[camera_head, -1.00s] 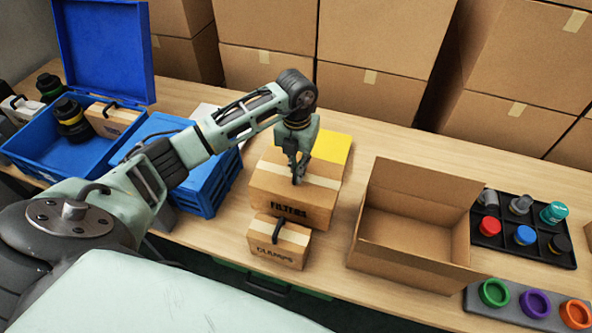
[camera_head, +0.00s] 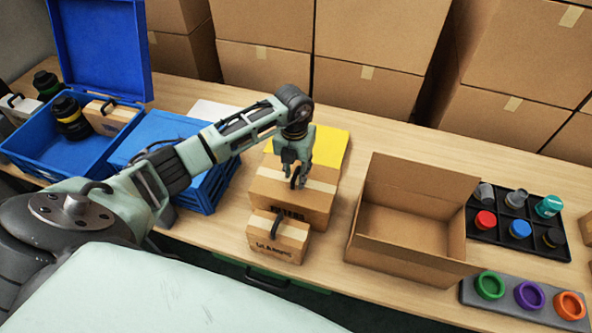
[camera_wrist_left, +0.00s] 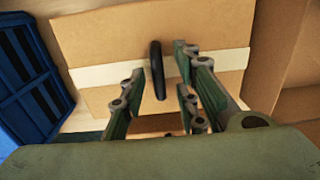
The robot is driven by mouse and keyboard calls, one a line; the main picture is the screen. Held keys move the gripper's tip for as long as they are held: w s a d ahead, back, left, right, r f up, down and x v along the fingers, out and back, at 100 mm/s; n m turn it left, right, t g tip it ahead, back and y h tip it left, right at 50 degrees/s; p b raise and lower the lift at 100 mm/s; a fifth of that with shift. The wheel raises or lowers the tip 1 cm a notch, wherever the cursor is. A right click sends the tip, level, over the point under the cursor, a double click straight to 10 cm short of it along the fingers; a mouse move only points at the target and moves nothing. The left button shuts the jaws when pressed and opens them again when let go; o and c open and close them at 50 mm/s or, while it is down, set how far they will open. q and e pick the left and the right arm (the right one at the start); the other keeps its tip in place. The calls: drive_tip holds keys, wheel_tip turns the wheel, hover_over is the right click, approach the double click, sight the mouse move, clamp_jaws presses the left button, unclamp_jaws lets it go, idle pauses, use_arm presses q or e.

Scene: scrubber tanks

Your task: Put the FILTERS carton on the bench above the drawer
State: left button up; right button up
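The FILTERS carton (camera_head: 263,190), brown with a pale tape strip and a black handle on top, sits on the wooden bench (camera_head: 340,165). The smaller CLAMPS carton (camera_head: 292,240) stands close in front and partly hides its label. My left gripper (camera_head: 294,180) is open over the FILTERS carton's top. In the left wrist view, the open left gripper (camera_wrist_left: 158,95) has its fingers on either side of the carton's black handle (camera_wrist_left: 157,70), with gaps visible. The FILTERS carton (camera_wrist_left: 110,40) fills much of that view. A green drawer edge (camera_head: 258,279) shows below the bench front. My right gripper is out of view.
An open empty carton (camera_head: 405,255) stands to the right. Beyond it are a black tray (camera_head: 493,238) of lidded jars and a grey rack (camera_head: 512,302) with coloured rings. Blue crates (camera_head: 203,195) stand left. A yellow sheet (camera_head: 331,143) lies behind the FILTERS carton.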

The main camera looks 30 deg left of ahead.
use_arm(q)
drive_tip(key=shift+r, duration=0.1)
drive_tip(key=shift+w+r, duration=0.1)
drive_tip(key=shift+r, duration=0.25)
wheel_tip(320, 180, up, 11)
drive_tip(key=b, duration=0.3)
drive_tip(key=shift+a, duration=0.15)
drive_tip(key=shift+r, duration=0.1)
